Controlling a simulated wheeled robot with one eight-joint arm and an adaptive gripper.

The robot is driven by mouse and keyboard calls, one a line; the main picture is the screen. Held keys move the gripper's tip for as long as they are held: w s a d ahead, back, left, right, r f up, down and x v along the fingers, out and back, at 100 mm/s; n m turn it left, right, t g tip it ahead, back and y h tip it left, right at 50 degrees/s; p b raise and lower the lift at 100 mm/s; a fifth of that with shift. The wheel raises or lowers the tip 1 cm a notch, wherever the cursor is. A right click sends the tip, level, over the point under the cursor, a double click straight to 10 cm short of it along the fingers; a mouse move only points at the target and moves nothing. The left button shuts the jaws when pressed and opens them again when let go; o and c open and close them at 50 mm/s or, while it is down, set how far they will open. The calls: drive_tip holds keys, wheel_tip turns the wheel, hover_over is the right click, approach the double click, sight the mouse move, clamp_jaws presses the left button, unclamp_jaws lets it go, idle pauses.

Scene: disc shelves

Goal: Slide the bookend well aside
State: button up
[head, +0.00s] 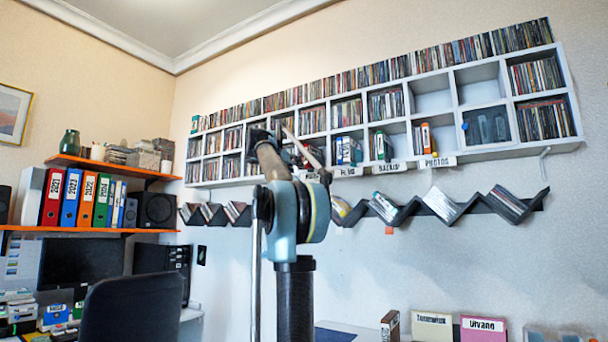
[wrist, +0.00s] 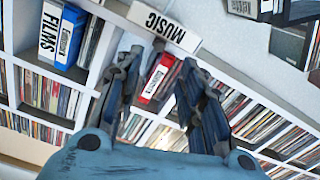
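In the wrist view, my gripper (wrist: 161,62) has its two dark fingers apart, one on each side of a red upright piece with a white label (wrist: 157,80). This piece is in the shelf compartment marked MUSIC (wrist: 165,24). Gaps seem to separate it from both fingers. I cannot tell whether this red piece is the bookend or a labelled box; no other piece is clearly a bookend. In the head view, my arm rises in front of the wall shelf (head: 460,160), and its wrist hides much of the compartment.
A blue labelled box (wrist: 72,38) stands in the neighbouring FILMS compartment. Compartment walls and packed discs surround my gripper. A green box (head: 383,146) and an orange box (head: 426,138) stand farther right. A zigzag rack (head: 408,212) hangs below the shelf.

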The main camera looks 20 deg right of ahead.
sight(308, 170)
drive_tip(key=x, duration=0.9)
drive_tip(key=shift+w+d, duration=0.25)
drive_tip(key=shift+d, duration=0.05)
clamp_jaws()
